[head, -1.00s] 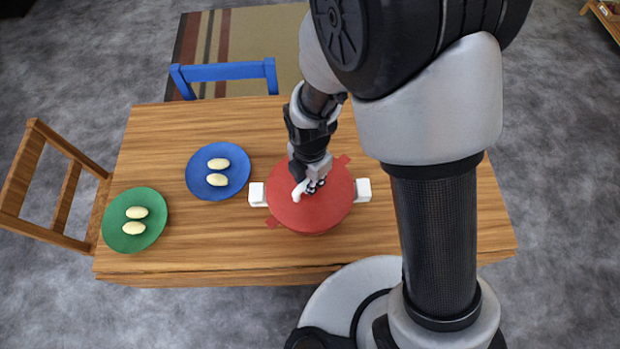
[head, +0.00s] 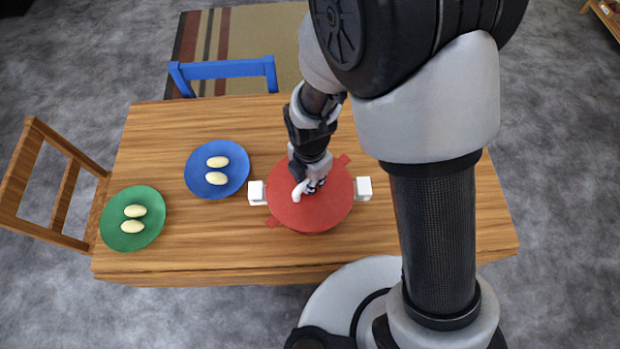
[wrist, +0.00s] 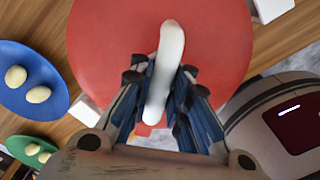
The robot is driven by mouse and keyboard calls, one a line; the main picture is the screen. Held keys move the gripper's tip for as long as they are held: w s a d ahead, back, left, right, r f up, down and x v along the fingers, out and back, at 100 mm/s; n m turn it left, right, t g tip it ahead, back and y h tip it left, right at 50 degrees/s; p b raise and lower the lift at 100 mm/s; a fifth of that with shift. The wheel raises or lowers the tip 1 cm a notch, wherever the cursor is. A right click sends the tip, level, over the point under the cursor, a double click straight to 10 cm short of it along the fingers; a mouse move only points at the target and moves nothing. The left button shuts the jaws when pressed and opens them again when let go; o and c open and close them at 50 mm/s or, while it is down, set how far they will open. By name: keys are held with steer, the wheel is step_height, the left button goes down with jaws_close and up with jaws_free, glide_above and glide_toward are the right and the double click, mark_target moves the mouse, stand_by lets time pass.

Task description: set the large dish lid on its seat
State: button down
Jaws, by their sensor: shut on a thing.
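The large dish lid (head: 325,213) is a red disc with a white bar handle and small red tabs at its rim. It also fills the upper part of the wrist view (wrist: 215,50). My gripper (head: 312,186) is shut on the white handle (wrist: 163,75), with a finger on each side of it. The lid is over a dish whose white side handles (head: 363,188) stick out left and right; the red tabs lie at other angles than these handles. The dish body is hidden under the lid, and I cannot tell whether the lid touches it.
A blue plate (head: 201,187) and a green plate (head: 121,239), each with two pale oval items, are on the wooden table (head: 200,247) to the left. A blue chair (head: 223,71) stands behind and a wooden chair (head: 45,185) at left. The table's back left is clear.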

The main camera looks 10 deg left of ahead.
steer(key=c, duration=1.4)
jaws_free()
steer(key=shift+c, duration=0.2)
step_height(320, 180, up, 11)
steer(key=shift+f, duration=0.15)
steer(key=shift+r, duration=0.65)
